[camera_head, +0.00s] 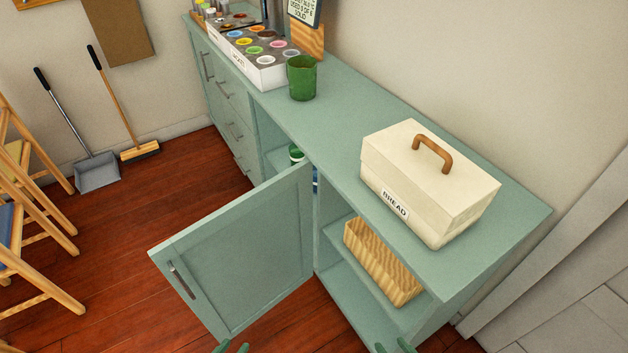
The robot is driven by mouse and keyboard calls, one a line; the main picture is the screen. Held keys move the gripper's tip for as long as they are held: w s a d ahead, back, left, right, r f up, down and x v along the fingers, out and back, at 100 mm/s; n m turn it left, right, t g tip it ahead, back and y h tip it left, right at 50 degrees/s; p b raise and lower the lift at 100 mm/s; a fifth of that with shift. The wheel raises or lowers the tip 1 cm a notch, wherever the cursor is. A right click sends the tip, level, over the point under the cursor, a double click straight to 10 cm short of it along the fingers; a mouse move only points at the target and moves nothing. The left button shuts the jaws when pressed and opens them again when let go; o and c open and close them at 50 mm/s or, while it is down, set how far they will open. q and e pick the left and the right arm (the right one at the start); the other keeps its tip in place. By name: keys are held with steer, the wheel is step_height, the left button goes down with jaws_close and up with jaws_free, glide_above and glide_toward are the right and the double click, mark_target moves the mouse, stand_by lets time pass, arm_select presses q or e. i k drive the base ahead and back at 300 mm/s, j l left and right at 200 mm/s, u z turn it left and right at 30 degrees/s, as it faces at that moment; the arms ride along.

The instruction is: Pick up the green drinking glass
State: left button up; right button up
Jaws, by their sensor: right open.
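The green drinking glass (302,82) stands upright on the teal cabinet's countertop, just right of the white paint-cup box. My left gripper (231,348) shows only its green fingertips at the bottom edge, below the open cabinet door. The tips are apart with nothing seen between them. My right gripper (393,347) also shows only its fingertips at the bottom edge, open, in front of the cabinet's lower right part. Both are well away from the glass. The rest of both grippers is out of the frame.
A cream bread box (428,185) stands on the countertop (340,135) right of the glass. The white box (265,72) of paint cups is close on its left. A cabinet door (245,250) stands open into the room.

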mark_target(296, 155)
steer(key=j+z, duration=0.25)
steer(key=j, duration=0.35)
steer(key=j+z, duration=0.25)
steer(key=j, duration=0.3)
steer(key=j+z, duration=0.2)
steer(key=j, duration=0.4)
steer(key=k+j+z, duration=0.25)
steer(key=j, duration=0.3)
steer(key=i, duration=0.1)
